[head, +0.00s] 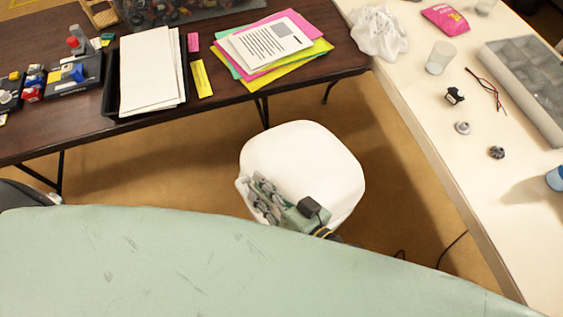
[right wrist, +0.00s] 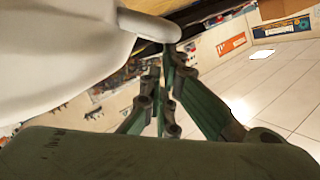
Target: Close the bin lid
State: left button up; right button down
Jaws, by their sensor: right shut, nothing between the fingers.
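The white bin (head: 303,155) stands on the floor between the two tables, and its smooth, rounded top faces up in the head view. I cannot tell from above how far the lid sits from the rim. My right gripper (head: 258,186) is shut and empty at the near left side of the bin, covering part of its edge. In the right wrist view the bin's pale side (right wrist: 60,60) and a thick projecting edge (right wrist: 150,25) fill the upper left. The fingers (right wrist: 168,52) are close to that edge; contact is unclear. My left gripper is out of view.
A dark table (head: 230,103) with papers, a black tray (head: 112,112) and small parts runs behind the bin. Brown floor is clear left of the bin.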

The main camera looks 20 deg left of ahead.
aim_at(247, 192)
jog(key=f, duration=0.1)
jog(key=s+a+f+n, duration=0.1)
jog(key=f, duration=0.1)
jog(key=s+f+n+b, duration=0.1)
jog(key=f, duration=0.1)
jog(key=shift+a+f+t+h, duration=0.2)
jog(key=shift+a+t+h, duration=0.1)
jog(key=shift+s+a+f+n+h, duration=0.1)
jog(key=shift+s+f+n+h, duration=0.05)
jog(key=shift+f+n, duration=0.25)
jog(key=shift+s+a+f+n+h, duration=0.1)
jog(key=shift+f+n+h, duration=0.05)
jog(key=shift+f+n, duration=0.2)
jog(key=shift+w+d+r+p, duration=0.1)
jog(key=shift+r+p, duration=0.25)
jog(key=shift+r, duration=0.1)
jog(key=r+p, duration=0.3)
jog(key=shift+w+d+r, duration=0.1)
jog(key=shift+w+d, duration=0.05)
jog(key=shift+w, duration=0.1)
jog(key=v, duration=1)
jog(key=shift+f, duration=0.25)
jog(key=shift+d, duration=0.1)
